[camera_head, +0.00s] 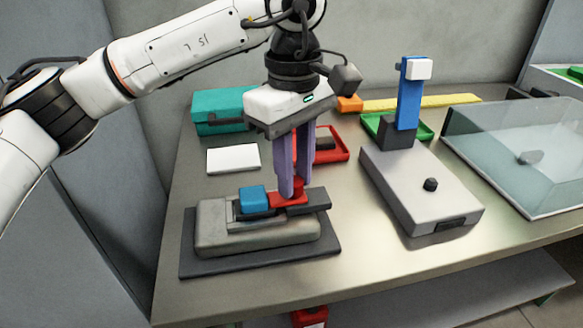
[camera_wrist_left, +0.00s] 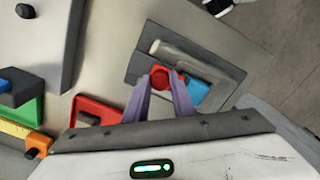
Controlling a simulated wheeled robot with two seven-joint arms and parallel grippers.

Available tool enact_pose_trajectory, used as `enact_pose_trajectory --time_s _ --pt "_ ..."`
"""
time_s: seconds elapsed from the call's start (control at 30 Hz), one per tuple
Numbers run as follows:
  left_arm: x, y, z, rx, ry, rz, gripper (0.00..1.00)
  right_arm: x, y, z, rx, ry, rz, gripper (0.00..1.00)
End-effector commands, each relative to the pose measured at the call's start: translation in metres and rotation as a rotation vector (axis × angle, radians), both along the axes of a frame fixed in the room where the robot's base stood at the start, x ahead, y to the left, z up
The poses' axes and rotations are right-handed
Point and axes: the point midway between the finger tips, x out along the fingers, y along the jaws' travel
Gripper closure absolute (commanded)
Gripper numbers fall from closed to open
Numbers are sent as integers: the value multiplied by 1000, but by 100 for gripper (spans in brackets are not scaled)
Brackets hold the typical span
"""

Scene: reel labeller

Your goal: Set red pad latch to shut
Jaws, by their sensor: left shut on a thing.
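The red pad latch (camera_head: 290,197) is a flat red piece with a raised red knob, on top of a grey device (camera_head: 255,238) that stands on a dark mat (camera_head: 200,266). A blue block (camera_head: 253,198) sits beside the red piece, to its left. My left gripper (camera_head: 292,190) points down with its purple fingers shut on the red knob. In the left wrist view the round red knob (camera_wrist_left: 160,77) lies between the fingertips (camera_wrist_left: 160,85), with the blue block (camera_wrist_left: 198,93) to its right. My right gripper is in neither view.
A grey box (camera_head: 420,190) with a black knob and an upright blue lever (camera_head: 410,95) stands to the right. A clear-lidded case (camera_head: 520,150) is farther right. A teal box (camera_head: 218,108), white card (camera_head: 233,158) and red tray (camera_head: 332,145) lie behind.

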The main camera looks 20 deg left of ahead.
Motion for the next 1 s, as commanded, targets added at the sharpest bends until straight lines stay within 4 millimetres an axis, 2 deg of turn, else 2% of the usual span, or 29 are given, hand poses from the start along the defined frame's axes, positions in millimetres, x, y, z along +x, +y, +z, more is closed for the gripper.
enact_pose_trajectory --time_s 0.2,0.23,0.33,0.7,0.83,1.0 --pt "-1 5 0 17 9 1 100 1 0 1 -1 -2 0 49" --pt "-1 5 0 17 9 1 75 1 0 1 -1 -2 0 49" --pt "-1 5 0 17 8 3 59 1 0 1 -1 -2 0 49" --pt "-1 4 5 13 6 3 58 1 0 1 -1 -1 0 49" --pt "-1 3 23 12 5 3 58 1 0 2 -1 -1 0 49" --pt "-1 3 58 12 5 3 58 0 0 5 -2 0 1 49"
